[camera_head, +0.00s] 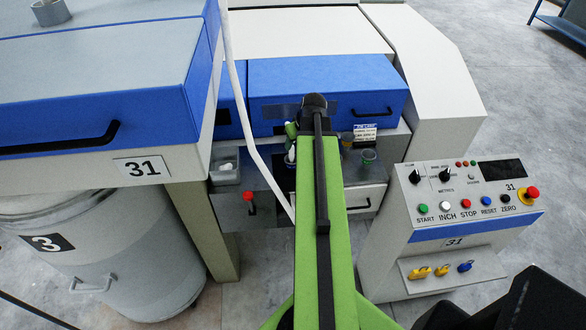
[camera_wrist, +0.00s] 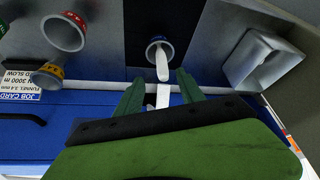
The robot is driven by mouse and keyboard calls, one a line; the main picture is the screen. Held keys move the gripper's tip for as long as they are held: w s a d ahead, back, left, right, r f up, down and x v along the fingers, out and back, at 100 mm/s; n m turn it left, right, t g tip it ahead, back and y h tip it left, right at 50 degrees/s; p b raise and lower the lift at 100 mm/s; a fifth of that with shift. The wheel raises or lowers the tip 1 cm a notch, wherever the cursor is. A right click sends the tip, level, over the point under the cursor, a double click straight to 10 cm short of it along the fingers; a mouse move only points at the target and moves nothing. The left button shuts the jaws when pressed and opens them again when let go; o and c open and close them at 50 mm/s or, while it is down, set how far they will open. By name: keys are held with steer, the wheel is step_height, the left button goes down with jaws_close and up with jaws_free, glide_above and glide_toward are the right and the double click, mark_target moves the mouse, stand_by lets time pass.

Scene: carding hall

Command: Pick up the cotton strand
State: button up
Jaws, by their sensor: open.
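My gripper (camera_wrist: 161,82) is open, with one dark green finger on each side of the strand's line. A white piece (camera_wrist: 163,96) lies in the gap between the fingers, in line with the strand; I cannot tell if it is the same piece. Neither finger visibly presses on the strand. In the head view my green arm hides most of this spot.
A grey open box (camera_wrist: 262,58) is right. In the head view, a red-knobbed lever (camera_head: 249,196) stands left of my arm and a control panel (camera_head: 465,195) right.

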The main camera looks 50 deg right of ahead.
mark_target(293, 146)
steer(key=b+x, duration=0.4)
steer(key=x, duration=0.1)
steer(key=shift+w+a+f+b, duration=0.15)
steer(key=shift+w+f+b, duration=0.05)
steer(key=shift+w+b, duration=0.1)
steer(key=shift+r, duration=0.2)
jaws_close()
stand_by(0.9)
